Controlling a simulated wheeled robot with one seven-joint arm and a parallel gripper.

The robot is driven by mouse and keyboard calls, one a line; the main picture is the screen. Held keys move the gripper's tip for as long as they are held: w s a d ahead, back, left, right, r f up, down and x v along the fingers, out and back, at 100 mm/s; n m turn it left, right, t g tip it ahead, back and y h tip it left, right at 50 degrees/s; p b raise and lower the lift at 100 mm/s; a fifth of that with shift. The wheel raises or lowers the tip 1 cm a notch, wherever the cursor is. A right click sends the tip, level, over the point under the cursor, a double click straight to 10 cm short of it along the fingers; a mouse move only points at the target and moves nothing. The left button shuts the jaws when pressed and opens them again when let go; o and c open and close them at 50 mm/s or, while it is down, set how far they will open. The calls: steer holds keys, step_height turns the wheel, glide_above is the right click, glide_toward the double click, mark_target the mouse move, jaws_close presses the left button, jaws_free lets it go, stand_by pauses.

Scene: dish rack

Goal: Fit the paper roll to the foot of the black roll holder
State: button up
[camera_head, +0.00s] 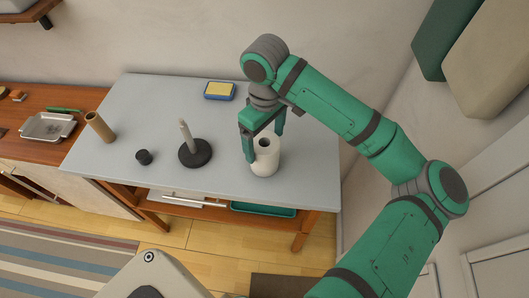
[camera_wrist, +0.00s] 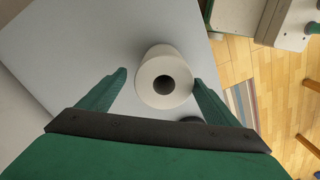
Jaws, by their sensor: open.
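The white paper roll (camera_head: 265,158) stands upright on the right part of the grey table, its core hole facing up. In the wrist view the roll (camera_wrist: 165,80) lies between the fingertips, close to the right finger. My gripper (camera_head: 265,140) is open with its fingers around the top of the roll; whether a finger touches it I cannot tell. The black roll holder (camera_head: 195,154) stands left of the roll, with a round black foot and a light upright post that leans slightly in the picture. A dark edge, possibly of the holder's foot, shows below the roll in the wrist view.
A small black cylinder (camera_head: 144,157) and a brown cardboard tube (camera_head: 100,127) stand left of the holder. A yellow and blue sponge (camera_head: 219,90) lies at the back of the table (camera_head: 150,95). A metal tray (camera_head: 47,127) sits on the wooden counter at far left.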

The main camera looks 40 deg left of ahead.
steer(key=f, duration=0.5)
steer(key=shift+s+d, duration=0.1)
steer(key=shift+s, duration=0.15)
steer(key=shift+r, duration=0.1)
steer(key=shift+c, duration=0.7)
steer(key=c, duration=1)
steer(key=shift+c, duration=0.2)
